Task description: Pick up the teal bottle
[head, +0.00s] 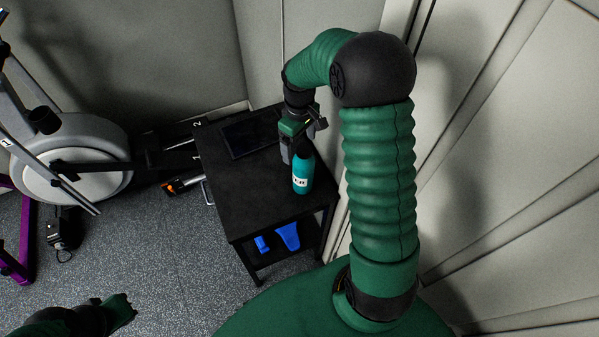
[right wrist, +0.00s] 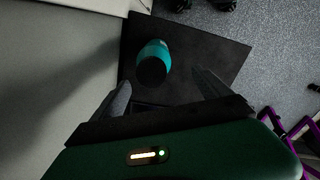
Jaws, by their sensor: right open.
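The teal bottle (head: 301,178) with a dark cap and white label stands upright on a black table (head: 228,190), close to its right edge. In the right wrist view the bottle (right wrist: 155,52) shows cap-first, beyond the fingertips and between their lines. My right gripper (head: 291,154) is open and empty, pointing down over the table just behind and above the bottle, partly overlapping its top in the head view. The open fingers also frame the right wrist view (right wrist: 163,85). My left gripper (head: 122,308) shows at the bottom left, far from the table; its jaws are unclear.
A dark flat tablet-like item (head: 249,137) lies at the table's back. Blue items (head: 287,236) sit on the lower shelf. A wall (head: 345,215) stands close to the table's right side. An exercise machine (head: 85,165) is to the left; grey floor (head: 150,240) lies open between.

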